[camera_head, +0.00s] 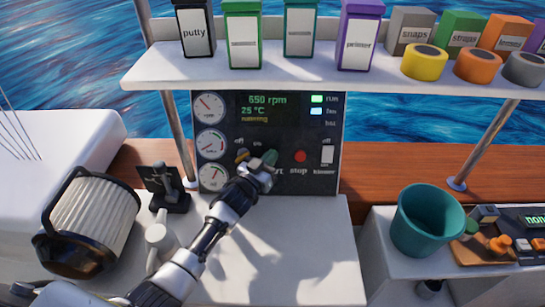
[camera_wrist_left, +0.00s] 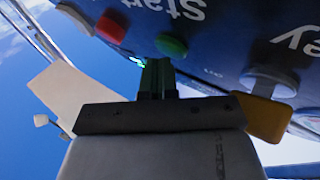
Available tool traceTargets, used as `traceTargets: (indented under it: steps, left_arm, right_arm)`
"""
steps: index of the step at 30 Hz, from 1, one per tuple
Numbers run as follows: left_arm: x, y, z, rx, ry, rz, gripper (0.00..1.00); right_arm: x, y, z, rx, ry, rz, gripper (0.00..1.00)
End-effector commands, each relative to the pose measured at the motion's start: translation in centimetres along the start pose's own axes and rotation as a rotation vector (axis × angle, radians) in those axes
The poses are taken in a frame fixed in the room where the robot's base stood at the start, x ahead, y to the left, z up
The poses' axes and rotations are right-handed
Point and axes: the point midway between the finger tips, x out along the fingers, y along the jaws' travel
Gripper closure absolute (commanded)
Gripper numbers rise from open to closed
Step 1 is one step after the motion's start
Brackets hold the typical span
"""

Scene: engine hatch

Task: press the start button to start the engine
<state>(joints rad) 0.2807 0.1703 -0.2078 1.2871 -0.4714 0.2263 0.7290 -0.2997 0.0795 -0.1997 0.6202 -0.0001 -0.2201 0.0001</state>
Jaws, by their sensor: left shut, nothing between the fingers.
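The dark control panel (camera_head: 322,180) stands upright behind the white counter. Its display (camera_head: 268,106) reads 650 rpm, 25 °C and "running", and the green "run" lamp (camera_head: 317,99) is lit. The green start button (camera_wrist_left: 172,45) shows in the wrist view under upside-down "Start" lettering; in the head view my gripper largely covers that spot. My left gripper (camera_head: 266,165) is shut and empty, its fingertips (camera_wrist_left: 158,68) right at the green button's edge; I cannot tell whether they touch. The red stop button (camera_head: 300,156) is to the right. The yellow key (camera_head: 242,155) is to the left.
A lever (camera_head: 168,180) and a ribbed filter (camera_head: 95,215) stand left of my arm. A shelf (camera_head: 250,73) with boxes and tape rolls hangs above the panel. A teal bucket (camera_head: 425,222) is at right. The counter before the panel is clear at right.

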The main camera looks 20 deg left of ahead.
Motion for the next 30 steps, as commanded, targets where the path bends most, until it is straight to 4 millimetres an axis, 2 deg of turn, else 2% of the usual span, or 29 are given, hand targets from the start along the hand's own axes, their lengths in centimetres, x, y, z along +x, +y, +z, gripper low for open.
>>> traceTargets:
  steps: [30]
  left_arm:
    - [0.52,-0.61,0.26,0.0,-0.001,-0.005,1.0]
  right_arm:
    - [0.51,0.01,0.07,0.0,0.0,0.0,0.57]
